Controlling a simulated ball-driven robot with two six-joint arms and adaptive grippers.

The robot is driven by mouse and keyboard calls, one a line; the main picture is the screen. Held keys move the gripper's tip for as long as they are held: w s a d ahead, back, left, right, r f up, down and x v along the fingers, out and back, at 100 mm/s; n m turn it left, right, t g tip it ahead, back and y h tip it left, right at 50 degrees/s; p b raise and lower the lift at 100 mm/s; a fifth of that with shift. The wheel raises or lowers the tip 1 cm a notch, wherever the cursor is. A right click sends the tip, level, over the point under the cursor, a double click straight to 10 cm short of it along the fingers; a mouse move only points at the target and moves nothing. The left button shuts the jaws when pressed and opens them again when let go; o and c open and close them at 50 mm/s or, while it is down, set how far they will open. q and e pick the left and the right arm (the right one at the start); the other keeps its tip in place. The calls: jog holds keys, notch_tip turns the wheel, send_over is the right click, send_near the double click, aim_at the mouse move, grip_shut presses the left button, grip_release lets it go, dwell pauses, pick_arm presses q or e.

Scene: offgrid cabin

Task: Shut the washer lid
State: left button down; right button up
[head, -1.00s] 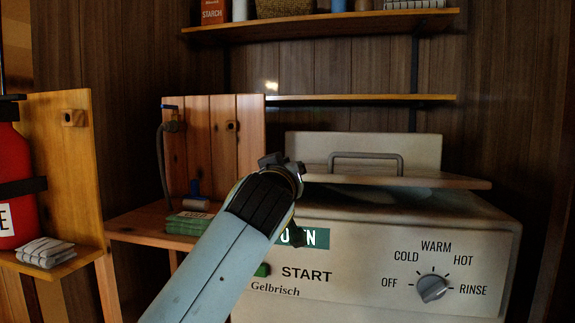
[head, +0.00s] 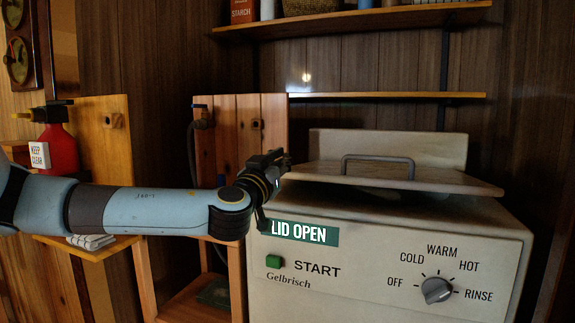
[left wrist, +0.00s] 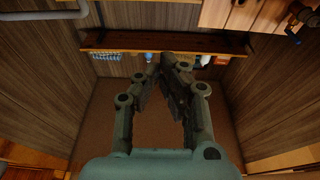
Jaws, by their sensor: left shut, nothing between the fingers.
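The washer (head: 380,240) is a cream box with a green sign reading "LID OPEN" (head: 305,233). Its lid (head: 440,180) is partly raised, tilted with a gap over the washer top, and carries a grey bar handle (head: 378,158). My left gripper (head: 277,158) is at the lid's left end, about level with it; I cannot tell whether it touches. Its fingers look closed and empty; they also show in the left wrist view (left wrist: 168,65). My right gripper is not in view.
A wooden stand (head: 240,140) with a tap and hose is behind my left arm. A red bottle (head: 58,145) and folded cloth (head: 90,241) are at the left. Shelves (head: 390,96) hang on the wall above the washer.

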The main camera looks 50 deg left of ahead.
pick_arm(q)
jog(key=w+a+b, duration=0.1)
jog(key=w, duration=0.1)
jog(key=w+a+f+b, duration=0.1)
jog(key=w, duration=0.1)
jog(key=w+a+f+b, duration=0.1)
jog(key=w+a, duration=0.1)
jog(key=shift+w+f, duration=0.1)
jog(key=shift+f, duration=0.1)
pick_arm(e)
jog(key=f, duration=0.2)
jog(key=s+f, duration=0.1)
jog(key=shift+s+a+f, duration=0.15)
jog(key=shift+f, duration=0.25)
pick_arm(q)
jog(key=shift+d, duration=0.1)
